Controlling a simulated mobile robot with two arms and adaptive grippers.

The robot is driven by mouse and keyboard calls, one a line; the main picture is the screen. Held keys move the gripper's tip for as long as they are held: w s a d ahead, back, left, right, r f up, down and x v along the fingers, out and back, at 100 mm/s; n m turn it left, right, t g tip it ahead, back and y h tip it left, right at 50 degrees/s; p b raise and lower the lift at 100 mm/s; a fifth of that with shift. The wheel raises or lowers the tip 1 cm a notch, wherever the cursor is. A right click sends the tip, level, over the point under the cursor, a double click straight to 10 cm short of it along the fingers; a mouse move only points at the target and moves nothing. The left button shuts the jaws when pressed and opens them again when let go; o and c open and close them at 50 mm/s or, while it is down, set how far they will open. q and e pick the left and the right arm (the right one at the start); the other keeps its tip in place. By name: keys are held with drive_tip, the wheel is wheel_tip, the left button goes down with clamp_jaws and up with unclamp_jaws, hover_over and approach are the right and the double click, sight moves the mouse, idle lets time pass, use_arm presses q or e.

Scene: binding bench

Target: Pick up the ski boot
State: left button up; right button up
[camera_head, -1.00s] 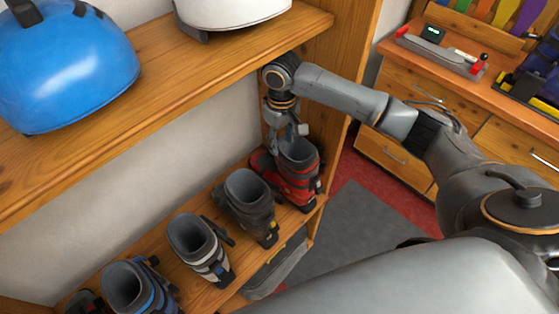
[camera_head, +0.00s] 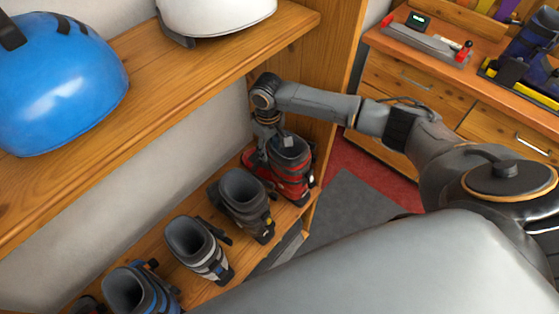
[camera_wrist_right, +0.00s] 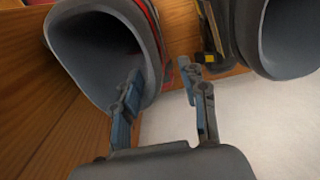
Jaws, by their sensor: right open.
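Several ski boots stand upright in a row on the lower wooden shelf. The red ski boot (camera_head: 292,171) is at the far right end, and its grey open cuff (camera_wrist_right: 95,45) shows in the right wrist view. My right gripper (camera_head: 275,142) is over the back rim of this boot, pointing down, open and empty. In the right wrist view, its left finger (camera_wrist_right: 125,103) overlaps the cuff opening and its right finger (camera_wrist_right: 202,100) is outside the rim. Whether either finger touches the boot cannot be told. My left gripper is not in view.
Beside the red boot stand a dark grey boot (camera_head: 240,198), a white boot (camera_head: 203,248) and a blue boot (camera_head: 140,291). The upper shelf (camera_head: 150,112) holds a blue helmet (camera_head: 62,80) and a white helmet (camera_head: 218,14).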

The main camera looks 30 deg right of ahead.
clamp_jaws()
drive_tip(key=shift+w+r, duration=0.1)
drive_tip(key=shift+r, duration=0.05)
